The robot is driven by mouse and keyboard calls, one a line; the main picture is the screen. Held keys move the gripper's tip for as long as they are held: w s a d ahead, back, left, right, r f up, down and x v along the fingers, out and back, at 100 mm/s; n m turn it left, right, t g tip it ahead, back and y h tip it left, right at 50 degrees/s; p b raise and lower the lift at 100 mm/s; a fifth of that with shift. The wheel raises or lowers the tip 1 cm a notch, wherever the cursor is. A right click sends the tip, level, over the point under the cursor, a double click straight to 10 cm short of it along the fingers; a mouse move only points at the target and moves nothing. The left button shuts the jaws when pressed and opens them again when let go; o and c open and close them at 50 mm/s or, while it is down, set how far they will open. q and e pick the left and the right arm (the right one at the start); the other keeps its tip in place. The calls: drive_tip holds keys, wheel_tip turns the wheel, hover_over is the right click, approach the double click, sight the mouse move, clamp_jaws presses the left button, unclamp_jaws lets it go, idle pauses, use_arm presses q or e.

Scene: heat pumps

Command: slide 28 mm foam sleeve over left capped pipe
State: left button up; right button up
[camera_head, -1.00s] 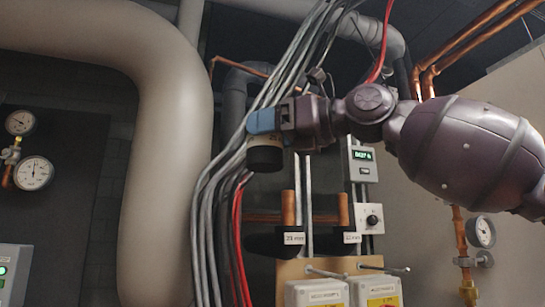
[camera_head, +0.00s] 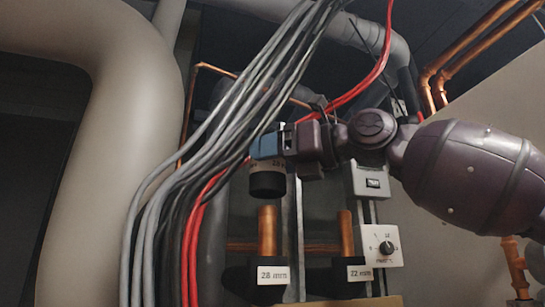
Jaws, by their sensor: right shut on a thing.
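My right gripper (camera_head: 264,146), with blue fingertips, is shut on the foam sleeve (camera_head: 267,184), a short dark cylinder with a paler, partly covered label band. The sleeve hangs upright just above the left capped pipe (camera_head: 267,230), a copper stub over a "28 mm" label. The two look nearly in line, with a very small gap between sleeve bottom and pipe top. I cannot tell whether they line up in depth. A second copper pipe (camera_head: 346,234), over a "22 mm" label, stands to the right. My left gripper is not in view.
A bundle of grey, black and red cables (camera_head: 190,190) runs close to the left of the sleeve. A grey control box (camera_head: 371,180) and a white dial box (camera_head: 380,246) sit right, below my arm. A thick pale duct (camera_head: 110,170) fills the left.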

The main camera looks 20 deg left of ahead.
sight(272, 209)
drive_tip(key=shift+s+f, duration=0.2)
drive_tip(key=shift+f, duration=0.25)
drive_tip(key=shift+w+f+b, duration=0.15)
drive_tip(key=shift+f+b, duration=2.2)
drive_tip(key=shift+f, duration=0.5)
drive_tip(key=shift+f+b, duration=0.4)
drive_tip(key=shift+f, duration=0.45)
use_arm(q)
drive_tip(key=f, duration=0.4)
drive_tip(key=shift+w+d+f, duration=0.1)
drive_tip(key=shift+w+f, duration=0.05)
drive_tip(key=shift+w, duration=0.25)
use_arm(e)
drive_tip(key=shift+f, duration=0.25)
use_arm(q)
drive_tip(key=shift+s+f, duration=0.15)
use_arm(e)
drive_tip(key=o, duration=0.6)
drive_tip(key=shift+o, duration=0.6)
